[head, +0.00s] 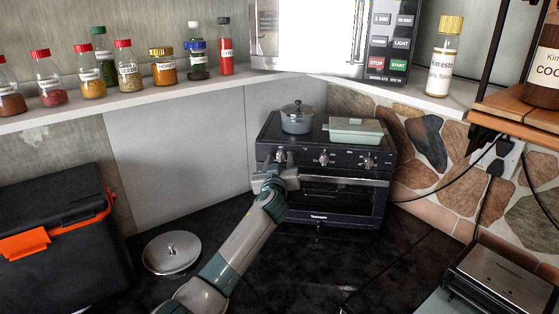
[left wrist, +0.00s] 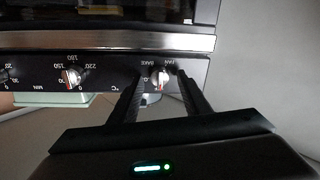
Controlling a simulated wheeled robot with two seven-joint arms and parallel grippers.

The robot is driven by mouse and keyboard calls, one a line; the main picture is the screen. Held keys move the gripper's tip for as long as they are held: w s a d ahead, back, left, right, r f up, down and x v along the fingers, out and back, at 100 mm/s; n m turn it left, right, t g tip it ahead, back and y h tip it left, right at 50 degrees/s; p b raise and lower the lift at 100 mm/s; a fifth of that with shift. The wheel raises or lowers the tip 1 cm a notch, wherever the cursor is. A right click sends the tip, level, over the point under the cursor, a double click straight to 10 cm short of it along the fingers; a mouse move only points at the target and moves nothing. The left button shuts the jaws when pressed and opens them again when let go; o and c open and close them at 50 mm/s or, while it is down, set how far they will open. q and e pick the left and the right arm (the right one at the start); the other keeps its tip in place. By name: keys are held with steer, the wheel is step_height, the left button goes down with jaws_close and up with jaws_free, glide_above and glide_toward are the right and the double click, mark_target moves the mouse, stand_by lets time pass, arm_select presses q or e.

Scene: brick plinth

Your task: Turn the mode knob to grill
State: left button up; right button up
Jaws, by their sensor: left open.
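A dark toaster oven (head: 325,200) stands in the corner of the counter with a row of three knobs along its upper front. The mode knob (left wrist: 161,78) is the leftmost one in the head view, where my gripper mostly hides it. The left wrist view is upside down and shows "BAKE" and "FAN" printed by this knob; I cannot read "grill" or tell its exact setting. My left gripper (head: 279,166) is at the oven front, open, with its two fingers on either side of the mode knob. I cannot tell whether they touch it. My right gripper is out of view.
The temperature knob (head: 323,159) and timer knob (head: 368,162) sit beside it, above the oven's door handle (head: 345,181). A pot (head: 297,119) and a green dish (head: 354,131) stand on top. A lid (head: 171,253) and a black toolbox (head: 60,240) are at left.

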arm_select(q)
steer(key=shift+c, duration=0.6)
steer(key=c, duration=0.9)
steer(key=shift+f, duration=0.1)
steer(key=shift+m+b, duration=0.85)
steer(key=shift+m, duration=0.15)
steer(key=m+b, duration=0.2)
steer(key=m, duration=0.1)
steer(key=shift+f, duration=0.1)
steer(key=m+b, duration=0.1)
steer(key=m, duration=0.3)
steer(key=m+h, duration=0.1)
steer(key=m, duration=0.4)
steer(key=shift+t, duration=0.3)
steer(key=shift+m, duration=0.3)
